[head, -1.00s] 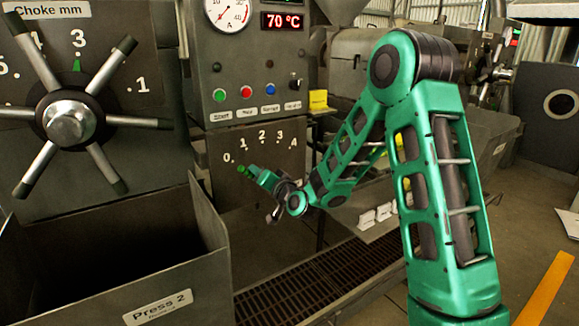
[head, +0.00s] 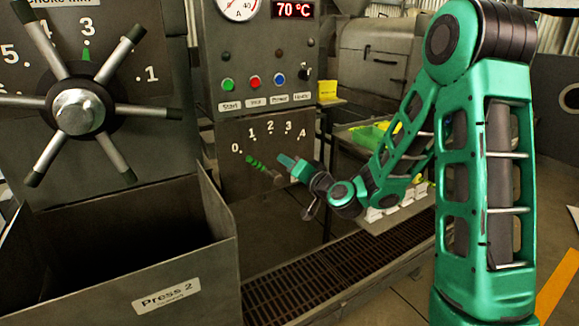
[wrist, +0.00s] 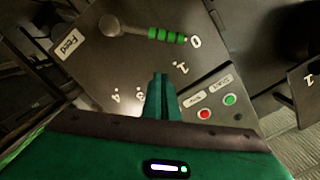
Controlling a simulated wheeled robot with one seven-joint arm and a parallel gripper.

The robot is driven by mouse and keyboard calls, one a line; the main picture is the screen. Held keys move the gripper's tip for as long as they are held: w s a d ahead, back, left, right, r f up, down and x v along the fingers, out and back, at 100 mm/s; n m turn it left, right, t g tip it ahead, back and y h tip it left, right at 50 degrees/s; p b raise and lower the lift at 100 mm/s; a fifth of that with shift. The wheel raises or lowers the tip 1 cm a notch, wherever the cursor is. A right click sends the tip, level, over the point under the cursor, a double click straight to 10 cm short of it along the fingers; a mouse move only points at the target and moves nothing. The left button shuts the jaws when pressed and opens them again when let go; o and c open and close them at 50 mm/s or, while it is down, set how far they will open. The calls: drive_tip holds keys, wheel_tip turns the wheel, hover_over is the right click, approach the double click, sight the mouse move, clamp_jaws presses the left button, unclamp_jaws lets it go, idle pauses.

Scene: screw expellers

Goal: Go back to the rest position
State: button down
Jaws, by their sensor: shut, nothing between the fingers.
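My gripper (head: 287,162) is shut and empty, at the end of my green arm in the head view. It is in front of the dial panel marked 0 to 4, just right of the green-gripped feed lever (head: 258,164). In the wrist view my gripper's closed fingers (wrist: 161,98) point at the panel between its numbers and the buttons. The feed lever (wrist: 166,35) lies beyond the fingertips, its green grip towards the 0. A gap shows between fingers and lever in the wrist view.
A choke handwheel (head: 80,111) with several spokes and the Press 2 bin (head: 190,270) stand at left. A control panel (head: 262,60) with green, red and blue buttons is above the dial. A floor grating (head: 330,270) and a tray with white pieces (head: 385,212) lie at right.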

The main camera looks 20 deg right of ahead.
drive_tip(key=s+d+f+n+g+h, duration=0.1)
drive_tip(key=s+d+f+n+g, duration=0.3)
drive_tip(key=s, duration=0.5)
drive_tip(key=s+d+f+n+g+h, duration=0.1)
drive_tip(key=s+d+f+g, duration=0.35)
drive_tip(key=s, duration=0.45)
drive_tip(key=s+d+r+m+g+h, duration=0.1)
drive_tip(key=s+d+g, duration=0.3)
drive_tip(key=s, duration=0.9)
drive_tip(key=s+d+r+m+g+h, duration=0.1)
drive_tip(key=s+d+m+g, duration=0.3)
drive_tip(key=s, duration=1)
drive_tip(key=shift+d+r+m+g, duration=0.35)
drive_tip(key=shift+d+r, duration=0.15)
drive_tip(key=shift+r, duration=0.1)
drive_tip(key=shift+s, duration=0.1)
